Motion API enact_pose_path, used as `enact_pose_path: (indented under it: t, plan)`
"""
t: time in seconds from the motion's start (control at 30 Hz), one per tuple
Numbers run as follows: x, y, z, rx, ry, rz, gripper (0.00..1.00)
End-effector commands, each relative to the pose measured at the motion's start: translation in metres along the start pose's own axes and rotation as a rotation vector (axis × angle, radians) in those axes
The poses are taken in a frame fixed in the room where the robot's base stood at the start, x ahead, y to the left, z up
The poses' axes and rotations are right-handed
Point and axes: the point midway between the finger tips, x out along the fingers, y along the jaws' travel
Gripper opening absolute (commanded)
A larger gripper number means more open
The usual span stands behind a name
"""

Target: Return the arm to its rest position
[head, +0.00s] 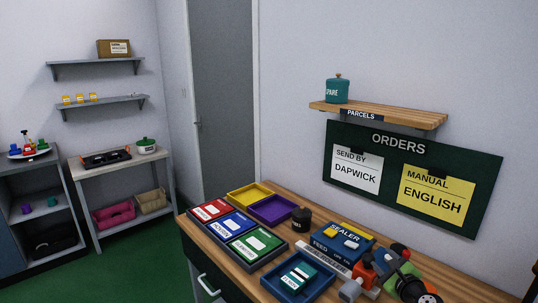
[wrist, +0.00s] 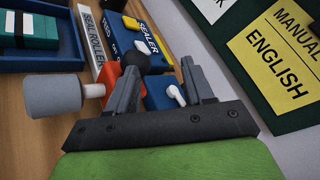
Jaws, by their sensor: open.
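My gripper (wrist: 160,85) is open, with its two grey fingers spread and nothing held between them. In the head view my arm shows at the lower right, over the right part of the wooden bench (head: 455,291). A roller with a grey cylinder (wrist: 58,95) and orange-red bracket is beside the left finger in the wrist view; it also shows in the head view (head: 350,291). Whether the finger touches it, I cannot tell. The blue sealer box (head: 343,241) is behind the gripper and shows beyond the fingers in the wrist view (wrist: 160,92).
A blue tray (head: 268,284) holds a dark green labelled parcel (head: 299,276). Red, blue, green, yellow and purple trays fill the bench's left. The orders board (head: 345,144) and parcels shelf (head: 385,113) are on the wall behind. Green floor (head: 140,270) is open left of the bench.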

Motion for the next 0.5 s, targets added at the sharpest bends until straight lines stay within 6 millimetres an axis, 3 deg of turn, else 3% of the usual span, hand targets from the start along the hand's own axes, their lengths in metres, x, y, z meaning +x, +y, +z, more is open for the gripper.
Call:
enact_pose_path:
  t: [0.03, 0.13, 0.2, 0.37, 0.5]
  plan:
    - [0.000, 0.015, 0.034, -0.141, -0.024, 0.092, 0.52]
    - [-0.015, 0.054, 0.091, -0.478, -0.067, 0.303, 0.52]
    - [-0.036, 0.076, 0.123, -0.722, -0.092, 0.441, 0.52]
    - [-0.105, 0.101, 0.177, -1.221, -0.131, 0.690, 0.52]
    - [-0.182, 0.101, 0.210, -1.578, -0.149, 0.848, 0.52]
